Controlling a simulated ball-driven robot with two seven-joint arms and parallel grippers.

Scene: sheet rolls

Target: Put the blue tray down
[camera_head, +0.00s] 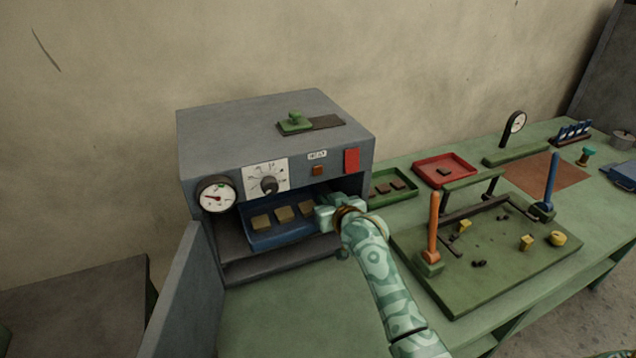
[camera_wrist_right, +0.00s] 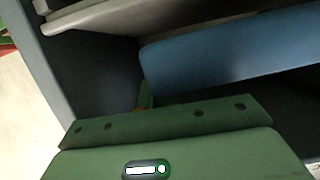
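The blue tray (camera_head: 290,236) is inside the grey oven's open chamber, with three yellowish-brown blocks (camera_head: 285,215) on it. It looks roughly level; whether it rests on the rack or hangs just above it I cannot tell. My right gripper (camera_head: 324,214) is in the oven mouth at the tray's right end. In the right wrist view the tray's blue side (camera_wrist_right: 230,55) is close in front of the green gripper body. The fingertips are mostly hidden, so their grip does not show. My left gripper is not in view.
The grey oven (camera_head: 230,140) has its door (camera_head: 185,300) swung open at left. A green board (camera_head: 480,270) with orange and blue posts stands right of my right arm. Green (camera_head: 413,191) and red (camera_head: 468,178) trays lie behind it. Bench before the oven is clear.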

